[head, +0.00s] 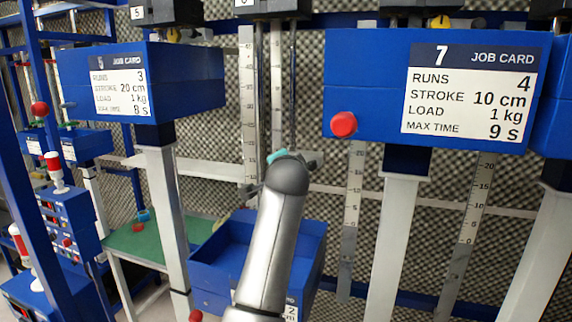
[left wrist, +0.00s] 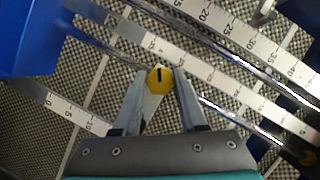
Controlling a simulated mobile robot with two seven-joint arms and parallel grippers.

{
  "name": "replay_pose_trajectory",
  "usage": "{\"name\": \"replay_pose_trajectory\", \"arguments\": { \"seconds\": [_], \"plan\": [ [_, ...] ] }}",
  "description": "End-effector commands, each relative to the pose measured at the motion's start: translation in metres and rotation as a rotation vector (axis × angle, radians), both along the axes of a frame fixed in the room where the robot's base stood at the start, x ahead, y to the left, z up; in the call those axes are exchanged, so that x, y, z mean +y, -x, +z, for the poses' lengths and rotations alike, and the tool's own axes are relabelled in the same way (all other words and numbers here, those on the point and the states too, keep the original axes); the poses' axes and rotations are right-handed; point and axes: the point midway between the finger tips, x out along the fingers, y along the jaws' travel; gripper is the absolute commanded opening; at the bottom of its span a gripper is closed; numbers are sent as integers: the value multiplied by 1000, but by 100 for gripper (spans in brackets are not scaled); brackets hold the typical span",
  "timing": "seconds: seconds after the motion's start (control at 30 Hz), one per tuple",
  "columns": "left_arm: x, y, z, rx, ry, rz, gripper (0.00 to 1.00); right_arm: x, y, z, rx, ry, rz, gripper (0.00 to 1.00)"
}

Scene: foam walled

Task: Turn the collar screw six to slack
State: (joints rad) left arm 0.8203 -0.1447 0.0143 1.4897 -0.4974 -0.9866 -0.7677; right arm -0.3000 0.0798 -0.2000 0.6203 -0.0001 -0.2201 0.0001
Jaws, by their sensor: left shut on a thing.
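The collar screw, a round yellow knob with a short dark mark (left wrist: 160,80), sits between the fingers of my left gripper (left wrist: 161,92) in the left wrist view. The gripper is shut on it, one finger at each side. The dark mark runs nearly along the fingers. In the head view my left arm reaches up from the bottom centre, and the left gripper (head: 284,158) is mostly hidden behind its own wrist, in front of the rods and scale between stations 5 and 7. The screw is hidden there. My right gripper is not in view.
Blue boxes with job cards 5 (head: 185,75) and 7 (head: 350,80) flank the arm, the latter with a red button (head: 343,124). A blue open tray (head: 228,245) lies below. Scale strips (head: 247,110) and rods stand before grey foam.

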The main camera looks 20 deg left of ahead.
Motion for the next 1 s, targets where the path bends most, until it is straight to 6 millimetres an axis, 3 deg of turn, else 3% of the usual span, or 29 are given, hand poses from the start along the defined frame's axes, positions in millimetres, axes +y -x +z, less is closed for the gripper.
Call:
{"name": "replay_pose_trajectory", "arguments": {
  "seconds": [0.6, 1.0],
  "plan": [
    [1, 0, 1, 21, 584, 1, 0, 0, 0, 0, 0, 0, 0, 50],
    [2, 0, 1, 32, 883, 0, 0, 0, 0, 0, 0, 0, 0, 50]
  ]
}}
